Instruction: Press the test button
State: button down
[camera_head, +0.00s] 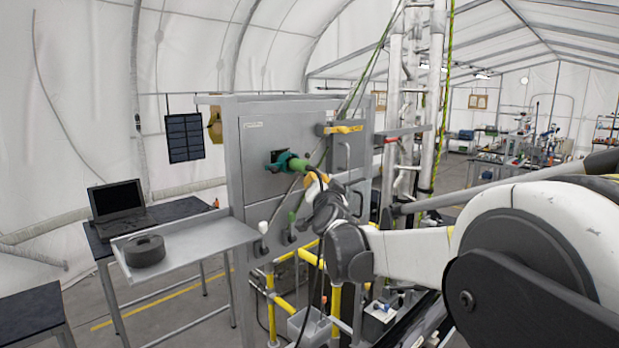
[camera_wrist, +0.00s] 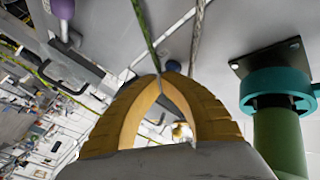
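I cannot make out a test button in either view. A grey cabinet panel (camera_head: 262,135) stands in front of me, with a green plug (camera_head: 299,165) in a teal collar on its face. My gripper (camera_head: 317,181) is just right of the plug's outer end in the head view. In the wrist view my gripper's yellow fingers (camera_wrist: 160,76) meet at the tips with nothing visible between the tips. The teal collar (camera_wrist: 272,84) and green plug (camera_wrist: 280,140) are right of the fingers there, apart from them. The fingers hide part of the panel.
A yellow handle (camera_head: 344,129) sits on the cabinet's upper right. Levers with a white knob (camera_head: 263,227) and a green knob (camera_head: 291,217) are below the plug. A shelf (camera_head: 200,243) holds a black roll (camera_head: 145,250). Yellow rails (camera_head: 283,303) are below; cables hang near my arm.

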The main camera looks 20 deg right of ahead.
dwell(0.6)
jog(key=shift+s+d, duration=0.25)
jog(key=shift+s, duration=0.4)
jog(key=shift+s+d, duration=0.3)
jog(key=shift+s, duration=0.45)
jog(key=shift+s+d, duration=0.35)
jog(key=shift+s, duration=0.45)
jog(key=shift+s+d, duration=0.3)
jog(key=shift+s, duration=0.45)
jog(key=s+a+f+n+g+y+b, duration=0.15)
jog(key=s+a+f+b, duration=0.3)
jog(key=f+b, duration=0.5)
jog(key=s+a+f+n+g+y+b, duration=0.15)
jog(key=s+a+f+b, duration=0.35)
jog(key=f, duration=0.8)
jog(key=s+a+f+n+g+y+b, duration=0.1)
jog(key=s+a+f+n+g+b, duration=0.2)
jog(key=s+f+b, duration=0.6)
jog(key=s+a+f+n+g+b, duration=0.1)
jog(key=s+f+b, duration=0.4)
jog(key=f, duration=0.5)
jog(key=s+a+f+n+g+b, duration=0.1)
jog(key=s+f+b, duration=0.4)
jog(key=f, duration=0.6)
jog(key=s+a+f+n+g+y+b, duration=0.1)
jog(key=s+f+b, duration=0.4)
jog(key=f, duration=0.6)
jog(key=shift+s+a+n+g+b, duration=0.35)
jog(key=shift+s+a+n+g, duration=0.25)
jog(key=shift+g, duration=0.6)
